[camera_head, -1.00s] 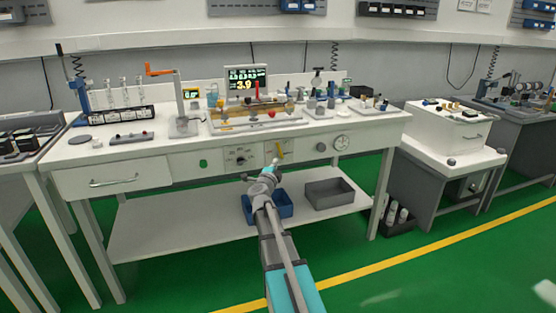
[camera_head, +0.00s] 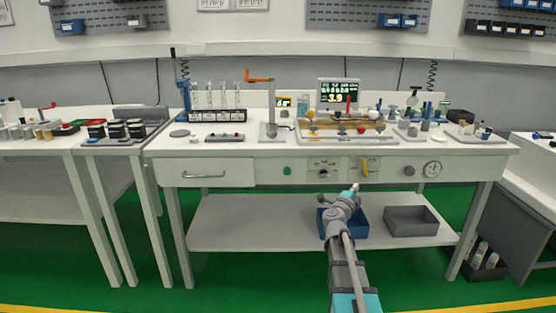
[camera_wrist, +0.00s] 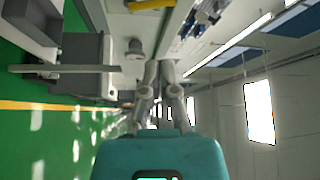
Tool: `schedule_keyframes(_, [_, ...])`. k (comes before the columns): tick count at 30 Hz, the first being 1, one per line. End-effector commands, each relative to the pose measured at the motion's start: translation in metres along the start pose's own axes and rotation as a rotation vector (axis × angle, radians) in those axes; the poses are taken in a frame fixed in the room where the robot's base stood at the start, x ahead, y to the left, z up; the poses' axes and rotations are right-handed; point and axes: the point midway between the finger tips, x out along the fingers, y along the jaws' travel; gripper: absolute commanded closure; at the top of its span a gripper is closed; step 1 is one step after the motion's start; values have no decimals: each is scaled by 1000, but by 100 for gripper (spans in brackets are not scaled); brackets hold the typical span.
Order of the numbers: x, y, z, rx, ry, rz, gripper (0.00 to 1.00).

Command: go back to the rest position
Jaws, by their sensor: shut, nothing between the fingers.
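My gripper (camera_head: 351,190) is at the end of my arm, in front of the white workbench (camera_head: 262,172), and points toward it. In the head view its tip shows just below and left of a yellow lever (camera_head: 365,167) on the bench's front panel, with a gap in the picture. In the wrist view my gripper (camera_wrist: 161,68) shows its grey fingers close together beyond the teal wrist housing, with nothing between them. The exact distance to the panel cannot be told.
A blue bin (camera_head: 354,229) and a grey bin (camera_head: 412,221) stand on the lower shelf. The benchtop holds a tube rack (camera_head: 217,115), an orange-handled stand (camera_head: 271,128) and a display (camera_head: 338,94). Another bench stands at left, a grey cabinet at right. Green floor in front is clear.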

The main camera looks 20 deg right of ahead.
Motion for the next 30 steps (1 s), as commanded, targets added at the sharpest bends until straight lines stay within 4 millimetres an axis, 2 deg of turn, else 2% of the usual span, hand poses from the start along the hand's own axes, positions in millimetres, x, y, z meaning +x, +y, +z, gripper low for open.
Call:
schedule_keyframes(5, [-3, -2, 6, -12, -25, -7, 100])
schedule_keyframes(8, [-8, -5, 17, -36, -76, -20, 100])
schedule_keyframes(14, [-32, -13, 60, -135, -269, -63, 100])
schedule_keyframes(21, [-86, -12, 126, -320, -590, -105, 100])
schedule_keyframes(27, [-140, 4, 167, -493, -852, -109, 100])
schedule_keyframes(30, [-170, 16, 182, -585, -978, -99, 100])
